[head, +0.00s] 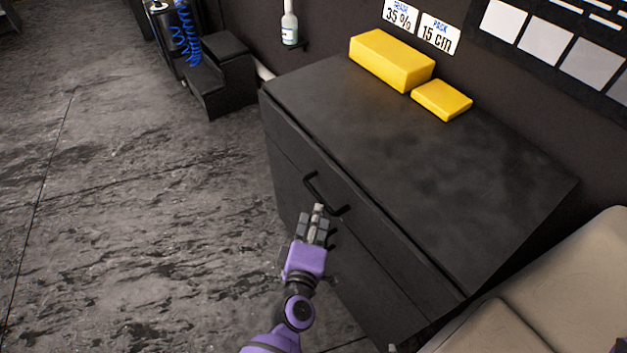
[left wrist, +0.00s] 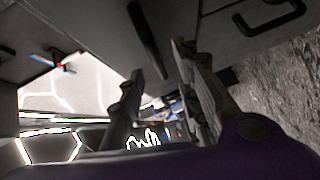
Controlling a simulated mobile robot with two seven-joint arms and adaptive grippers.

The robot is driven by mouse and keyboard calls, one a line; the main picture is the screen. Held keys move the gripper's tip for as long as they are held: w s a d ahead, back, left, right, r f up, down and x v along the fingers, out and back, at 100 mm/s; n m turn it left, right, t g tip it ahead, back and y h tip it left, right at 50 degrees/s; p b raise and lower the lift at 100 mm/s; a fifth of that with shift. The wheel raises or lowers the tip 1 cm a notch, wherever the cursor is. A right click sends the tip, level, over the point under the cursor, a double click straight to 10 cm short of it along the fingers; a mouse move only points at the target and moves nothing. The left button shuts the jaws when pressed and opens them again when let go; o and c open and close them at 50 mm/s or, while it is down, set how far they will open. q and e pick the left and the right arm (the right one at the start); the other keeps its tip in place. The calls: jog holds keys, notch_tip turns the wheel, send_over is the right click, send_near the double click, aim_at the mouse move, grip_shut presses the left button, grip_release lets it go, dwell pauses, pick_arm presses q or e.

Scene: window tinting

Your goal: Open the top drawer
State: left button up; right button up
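The black cabinet (head: 440,185) has a top drawer (head: 375,225) that looks shut, with a dark bar handle (head: 312,187) on its front. My left gripper (head: 318,215) is in front of this handle, close to its lower part. In the left wrist view, my left gripper (left wrist: 160,65) has its two fingers apart, with the dark handle bar (left wrist: 147,35) showing in the gap between them. I cannot tell whether a finger touches the bar.
A second handle (left wrist: 268,18) shows on a lower drawer, partly hidden by my gripper in the head view. Two yellow blocks (head: 390,60) (head: 441,100) lie on the cabinet top. A beige padded seat (head: 560,290) stands close at right.

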aim_at(318, 200)
pick_arm(q)
jog(key=w, duration=0.3)
jog(key=shift+d+r+n+y, duration=0.1)
jog(key=shift+d+n+y, duration=0.1)
jog(key=shift+n+y, duration=0.15)
jog(key=x, duration=0.3)
jog(key=shift+a, duration=0.1)
jog(key=shift+w, duration=0.6)
jog(key=c, duration=0.7)
grip_shut()
pick_arm(e)
jog(key=shift+s+d+f, duration=0.1)
jog(key=shift+s+f, duration=0.1)
jog(key=shift+s, duration=0.5)
jog(key=shift+s, duration=0.2)
